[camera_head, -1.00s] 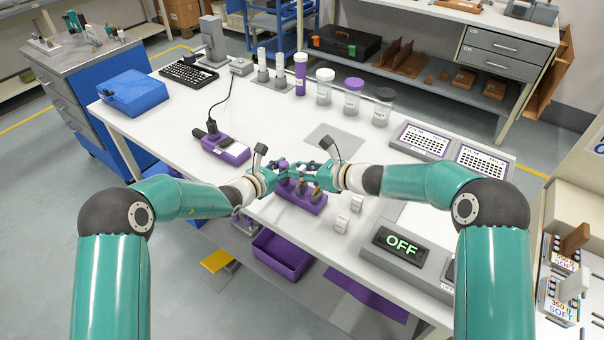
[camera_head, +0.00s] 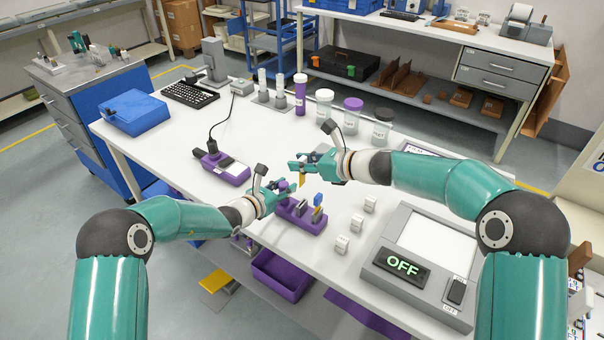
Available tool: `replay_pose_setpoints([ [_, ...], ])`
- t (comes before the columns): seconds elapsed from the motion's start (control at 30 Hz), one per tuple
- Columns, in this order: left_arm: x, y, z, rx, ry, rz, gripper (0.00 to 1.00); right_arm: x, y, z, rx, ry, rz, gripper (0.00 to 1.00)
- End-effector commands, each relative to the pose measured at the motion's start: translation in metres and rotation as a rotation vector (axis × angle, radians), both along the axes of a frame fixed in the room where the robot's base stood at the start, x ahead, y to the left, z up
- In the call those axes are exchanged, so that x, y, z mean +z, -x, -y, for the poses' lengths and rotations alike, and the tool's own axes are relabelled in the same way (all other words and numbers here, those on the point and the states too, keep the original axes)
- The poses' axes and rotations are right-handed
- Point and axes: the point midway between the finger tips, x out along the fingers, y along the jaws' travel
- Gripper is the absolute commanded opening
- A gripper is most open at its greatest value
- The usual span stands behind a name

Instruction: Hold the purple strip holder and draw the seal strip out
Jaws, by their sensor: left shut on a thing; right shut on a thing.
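The purple strip holder (camera_head: 301,222) lies near the front edge of the white table, with a few small upright pieces in it, one blue-topped (camera_head: 319,199). My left gripper (camera_head: 281,188) is shut on the holder's left end; its fingers partly hide that end. My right gripper (camera_head: 299,166) is shut on a small yellow strip (camera_head: 302,181), which hangs below its fingers. The strip looks clear of the holder, above and behind it. I cannot tell for sure that this is the seal strip.
A purple device (camera_head: 222,168) with a cable lies to the left. Small white blocks (camera_head: 356,223) and an "OFF" panel (camera_head: 403,266) are to the right. Capped jars (camera_head: 351,112) stand at the back. A purple bin (camera_head: 282,274) sits below the table edge.

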Motion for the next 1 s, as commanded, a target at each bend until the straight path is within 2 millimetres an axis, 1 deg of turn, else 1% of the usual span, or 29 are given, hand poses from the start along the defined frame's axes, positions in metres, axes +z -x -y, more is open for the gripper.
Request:
replay_pose_setpoints([
  [0.07, 0.000, 0.000, 0.000, 0.000, 0.000, 0.000, 0.00, 0.003, 0.000, 0.000, 0.000, 0.000, 0.001, 0.02],
  [0.27, 0.000, 0.000, 0.000, 0.000, 0.000, 0.000, 0.00, 0.003, 0.000, 0.000, 0.000, 0.000, 0.000, 0.02],
  [0.3, 0.000, 0.000, 0.000, 0.000, 0.001, -0.001, 0.32, 0.003, 0.000, 0.000, 0.001, 0.000, 0.000, 0.02],
  [0.37, 0.000, 0.000, 0.000, 0.001, 0.000, 0.000, 0.42, 0.003, 0.000, 0.000, 0.001, 0.000, 0.000, 0.02],
  [0.4, 0.000, 0.000, 0.000, 0.001, 0.000, 0.000, 0.49, 0.003, 0.000, 0.000, 0.001, 0.000, 0.000, 0.02],
  [0.47, 0.000, 0.000, 0.000, 0.000, 0.000, 0.000, 0.58, 0.003, 0.000, 0.000, 0.001, 0.000, 0.000, 0.02],
  [0.83, 0.001, 0.001, -0.002, 0.001, 0.000, 0.001, 0.58, 0.003, 0.000, 0.000, 0.001, 0.000, 0.000, 0.02],
  [1.0, 0.006, 0.013, -0.011, 0.002, 0.000, -0.001, 0.58, 0.003, 0.000, 0.000, 0.001, 0.000, 0.000, 0.02],
])
